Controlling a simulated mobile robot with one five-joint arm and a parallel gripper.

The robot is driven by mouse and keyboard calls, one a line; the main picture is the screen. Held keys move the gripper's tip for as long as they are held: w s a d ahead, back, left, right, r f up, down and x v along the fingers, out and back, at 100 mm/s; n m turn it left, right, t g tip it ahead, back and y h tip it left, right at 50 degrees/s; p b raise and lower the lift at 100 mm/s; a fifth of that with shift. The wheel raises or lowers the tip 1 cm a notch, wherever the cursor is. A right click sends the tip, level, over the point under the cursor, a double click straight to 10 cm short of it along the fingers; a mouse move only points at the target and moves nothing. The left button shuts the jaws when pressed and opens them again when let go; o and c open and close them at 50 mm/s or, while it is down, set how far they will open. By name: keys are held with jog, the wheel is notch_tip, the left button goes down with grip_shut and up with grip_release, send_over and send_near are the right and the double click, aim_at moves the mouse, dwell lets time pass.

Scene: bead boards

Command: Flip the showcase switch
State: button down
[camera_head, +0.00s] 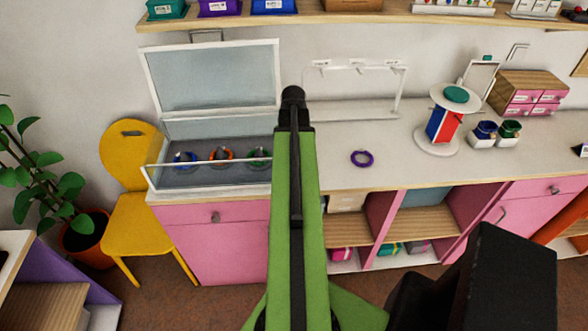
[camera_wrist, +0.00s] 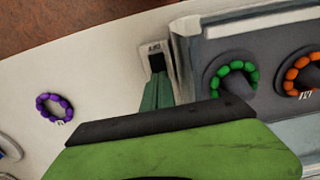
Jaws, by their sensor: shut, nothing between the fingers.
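The showcase (camera_head: 205,183) stands on the left of the counter with its glass lid (camera_head: 212,75) raised. Blue, orange and green bead bracelets lie in it. In the wrist view its pale frame (camera_wrist: 184,62) shows, with the green bracelet (camera_wrist: 219,73) inside. A small white switch with a dark rocker (camera_wrist: 156,62) sits beside that frame. My gripper (camera_wrist: 157,90) is shut and empty, its green fingertips right at the switch. I cannot tell whether they touch it. In the head view my green arm hides the switch and the fingertips.
A purple bracelet (camera_head: 361,158) lies on the counter right of my arm. A white rack (camera_head: 360,85) stands behind it. A round stand (camera_head: 437,142) and two cups are farther right. A yellow chair (camera_head: 137,190) stands left of the counter. The counter's front middle is clear.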

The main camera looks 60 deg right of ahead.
jog(key=shift+f+b, duration=0.95)
dwell(0.3)
jog(key=shift+r, duration=0.1)
notch_tip(320, 180, up, 7)
jog(key=p, duration=0.7)
